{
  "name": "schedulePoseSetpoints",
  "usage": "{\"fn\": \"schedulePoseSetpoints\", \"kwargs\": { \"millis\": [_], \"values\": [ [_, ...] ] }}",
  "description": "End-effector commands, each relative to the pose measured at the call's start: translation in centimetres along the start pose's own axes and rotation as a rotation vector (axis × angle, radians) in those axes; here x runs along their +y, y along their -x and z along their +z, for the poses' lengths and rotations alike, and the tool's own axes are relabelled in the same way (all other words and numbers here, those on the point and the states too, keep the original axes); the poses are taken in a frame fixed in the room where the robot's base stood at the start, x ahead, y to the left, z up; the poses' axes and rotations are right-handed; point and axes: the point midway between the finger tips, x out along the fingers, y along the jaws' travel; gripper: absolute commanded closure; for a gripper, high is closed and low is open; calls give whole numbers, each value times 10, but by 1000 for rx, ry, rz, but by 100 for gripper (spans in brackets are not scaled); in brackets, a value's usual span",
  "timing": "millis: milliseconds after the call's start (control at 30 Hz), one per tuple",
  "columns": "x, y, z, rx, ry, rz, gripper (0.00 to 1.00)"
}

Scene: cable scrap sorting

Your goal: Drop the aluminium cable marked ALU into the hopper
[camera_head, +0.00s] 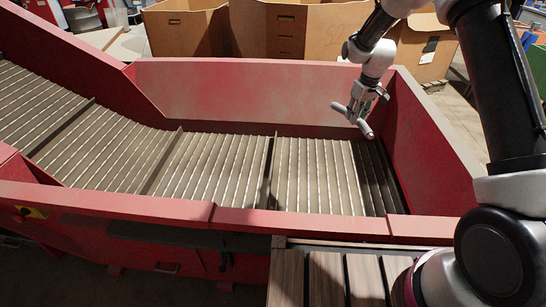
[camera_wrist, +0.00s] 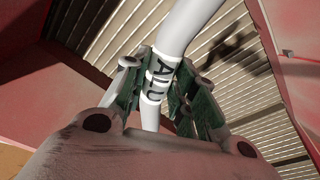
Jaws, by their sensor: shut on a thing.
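The aluminium cable (camera_wrist: 184,32) is thick and white, with a band lettered ALU, in the wrist view. My gripper (camera_wrist: 165,92) is shut on it, its green-lined fingers on either side of the lettered band. In the head view my gripper (camera_head: 362,104) is above the right end of the hopper, and the cable (camera_head: 364,127) shows as a short pale rod across the fingers. The hopper (camera_head: 260,92) has red walls and a ribbed metal conveyor floor. The cable is above that floor, apart from it. The ribbed floor (camera_wrist: 240,60) also lies behind the cable in the wrist view.
Large cardboard boxes (camera_head: 303,28) stand behind the hopper's far wall. A slatted wooden surface (camera_head: 326,281) adjoins the near wall. The hopper's right wall (camera_head: 428,140) rises close to my gripper. The visible conveyor floor is clear of scrap.

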Motion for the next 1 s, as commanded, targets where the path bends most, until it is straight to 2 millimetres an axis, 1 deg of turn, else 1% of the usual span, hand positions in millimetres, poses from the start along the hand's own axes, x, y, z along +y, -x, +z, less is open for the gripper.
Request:
{"fn": "schedulePoseSetpoints", "kwargs": {
  "millis": [133,400,433,500,567,867,967,1000],
  "values": [
    [0,-8,2,-1,0,0,100],
    [0,-9,2,1,-1,1,100],
    [0,-9,2,1,-1,1,71],
    [0,-9,2,1,-1,1,58],
    [0,-9,2,0,-1,1,48],
    [0,-9,2,0,-1,0,48],
    [0,-2,1,1,-1,1,48],
    [0,3,1,2,-1,1,48]
  ]
}}
